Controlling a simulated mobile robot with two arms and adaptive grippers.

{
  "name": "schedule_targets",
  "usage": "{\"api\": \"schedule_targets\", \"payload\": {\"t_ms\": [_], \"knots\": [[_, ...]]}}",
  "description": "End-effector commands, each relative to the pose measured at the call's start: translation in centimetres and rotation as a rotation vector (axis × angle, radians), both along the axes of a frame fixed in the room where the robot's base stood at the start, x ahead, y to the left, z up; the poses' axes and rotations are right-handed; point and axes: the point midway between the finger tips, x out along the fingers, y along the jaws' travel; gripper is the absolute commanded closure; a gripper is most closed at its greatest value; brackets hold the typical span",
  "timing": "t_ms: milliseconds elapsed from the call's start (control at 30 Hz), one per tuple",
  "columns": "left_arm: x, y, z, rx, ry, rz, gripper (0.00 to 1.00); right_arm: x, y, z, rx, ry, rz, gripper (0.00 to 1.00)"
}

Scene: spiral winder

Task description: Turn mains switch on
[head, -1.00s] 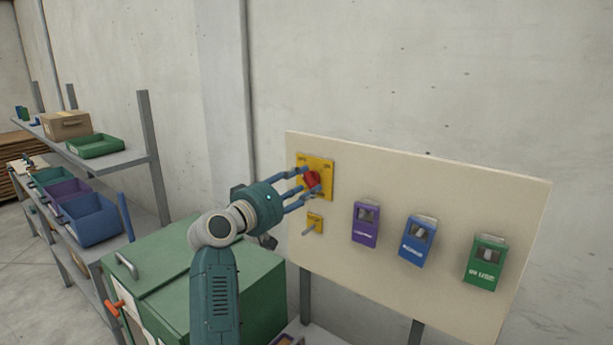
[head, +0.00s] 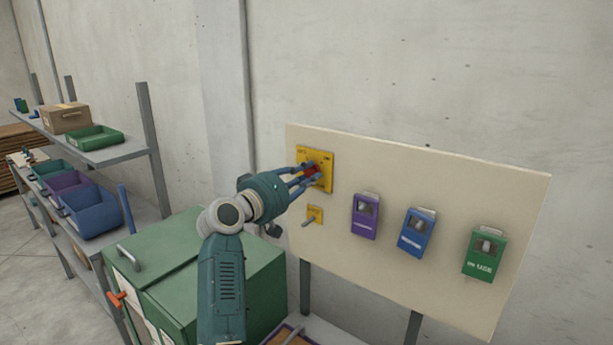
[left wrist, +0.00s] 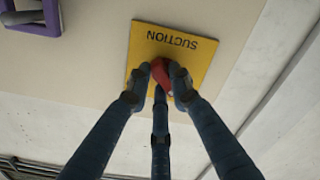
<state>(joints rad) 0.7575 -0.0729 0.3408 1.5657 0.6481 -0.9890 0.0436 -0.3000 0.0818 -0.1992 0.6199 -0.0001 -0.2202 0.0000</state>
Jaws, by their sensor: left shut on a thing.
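A red rotary knob (head: 312,170) sits on a yellow plate (head: 327,182) at the upper left of the cream board. In the left wrist view the plate (left wrist: 198,62) bears the word "SUCTION", and the red knob (left wrist: 160,72) is between the fingers. My left gripper (head: 309,175) is shut on this knob, with its fingers hiding much of it. A smaller yellow plate with a grey lever (head: 313,216) is just below. No label naming a mains switch can be read. My right gripper is out of view.
Purple (head: 364,216), blue (head: 416,233) and green (head: 484,254) boxes hang on the cream board (head: 450,185). A green cabinet (head: 260,270) stands below my left arm. A shelf rack (head: 125,153) with bins is at the left.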

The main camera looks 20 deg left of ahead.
Motion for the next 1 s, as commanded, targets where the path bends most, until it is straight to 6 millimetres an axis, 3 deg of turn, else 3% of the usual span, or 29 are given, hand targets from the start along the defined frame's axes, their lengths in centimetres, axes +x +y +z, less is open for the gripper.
{"api": "schedule_targets", "payload": {"t_ms": [267, 600, 1000], "knots": [[0.0, 0.1, -0.7, 0.134, -0.045, 0.000, 1.00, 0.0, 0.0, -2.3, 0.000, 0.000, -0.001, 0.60], [0.0, 0.2, -0.9, 0.424, -0.149, 0.000, 1.00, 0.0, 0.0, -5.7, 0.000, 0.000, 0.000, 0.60], [0.1, 0.3, -0.9, 0.781, -0.277, 0.000, 1.00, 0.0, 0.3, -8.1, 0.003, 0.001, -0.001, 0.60]]}}
